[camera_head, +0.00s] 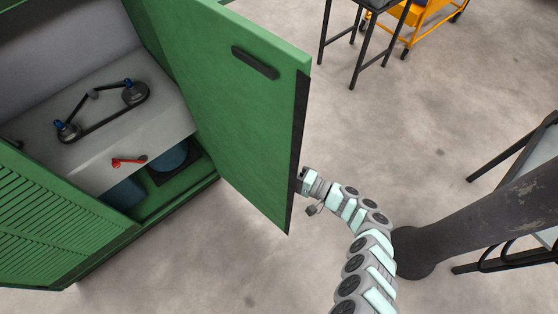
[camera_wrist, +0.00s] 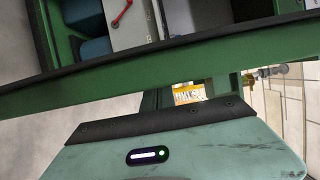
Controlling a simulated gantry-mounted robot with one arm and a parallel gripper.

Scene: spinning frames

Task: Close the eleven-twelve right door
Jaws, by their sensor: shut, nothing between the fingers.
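The green right door (camera_head: 245,115) of the cabinet stands wide open in the head view. It has a dark handle (camera_head: 255,62) on its face and a dark strip along its free edge. My gripper (camera_head: 303,181) is at the lower part of that free edge, on the right side, touching or very close to it. It is shut and holds nothing; its fingertips are hard to make out. In the wrist view the door's green edge (camera_wrist: 190,68) runs across the picture, just beyond my pale green wrist housing.
The green cabinet's interior shows a grey panel (camera_head: 110,125) with a belt on two pulleys and a red lever (camera_head: 128,162). A louvred left door (camera_head: 50,220) is at lower left. An orange cart (camera_head: 420,20) stands at the back. Concrete floor around the door is clear.

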